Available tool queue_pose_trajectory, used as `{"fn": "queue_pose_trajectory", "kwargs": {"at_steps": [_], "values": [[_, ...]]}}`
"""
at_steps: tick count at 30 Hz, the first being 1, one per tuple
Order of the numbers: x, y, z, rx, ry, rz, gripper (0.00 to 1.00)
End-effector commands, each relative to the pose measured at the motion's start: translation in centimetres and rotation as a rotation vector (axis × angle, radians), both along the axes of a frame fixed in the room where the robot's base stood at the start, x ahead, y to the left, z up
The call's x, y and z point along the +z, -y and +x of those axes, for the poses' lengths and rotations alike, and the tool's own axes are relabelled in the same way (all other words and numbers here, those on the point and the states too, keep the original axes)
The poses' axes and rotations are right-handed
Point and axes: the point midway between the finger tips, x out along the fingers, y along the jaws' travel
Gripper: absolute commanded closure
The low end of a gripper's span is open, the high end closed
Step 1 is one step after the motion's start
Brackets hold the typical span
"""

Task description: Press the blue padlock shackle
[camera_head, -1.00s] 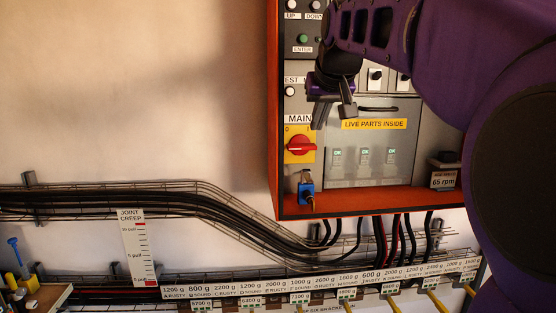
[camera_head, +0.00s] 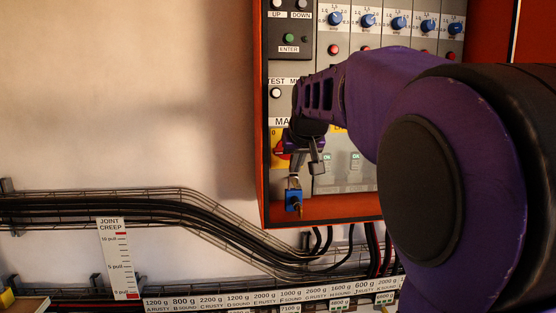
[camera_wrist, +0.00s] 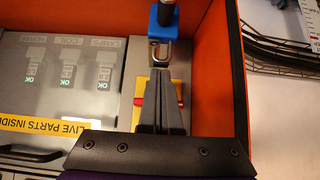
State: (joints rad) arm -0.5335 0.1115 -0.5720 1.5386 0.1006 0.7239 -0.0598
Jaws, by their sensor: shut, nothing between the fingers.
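The blue padlock (camera_head: 293,200) hangs at the lower left inside the orange-framed panel, its metal shackle (camera_head: 293,181) upward and a key-like brass piece below. In the wrist view the blue padlock (camera_wrist: 163,15) is at the top, with its silver shackle (camera_wrist: 160,52) toward my fingers. My gripper (camera_head: 316,167) is shut and empty, just above and slightly right of the shackle in the head view. In the wrist view the gripper tips (camera_wrist: 160,72) lie close to the shackle; I cannot tell whether they touch.
The red and yellow main switch (camera_head: 279,148) is right behind my gripper. A clear cover with "OK" units (camera_head: 355,161) is to the right. The orange cabinet wall (camera_wrist: 209,70) stands close beside the padlock. Cables (camera_head: 120,208) run below on a wire tray.

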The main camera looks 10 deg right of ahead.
Motion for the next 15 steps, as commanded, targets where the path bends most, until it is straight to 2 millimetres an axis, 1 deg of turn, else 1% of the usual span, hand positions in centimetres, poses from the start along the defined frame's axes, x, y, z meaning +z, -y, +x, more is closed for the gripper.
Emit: {"fn": "queue_pose_trajectory", "kwargs": {"at_steps": [11,15], "values": [[-0.1,0.0,0.0,0.0,0.0,0.0,1.0],[-1.3,0.1,0.0,-0.001,0.0,0.0,1.0]]}}
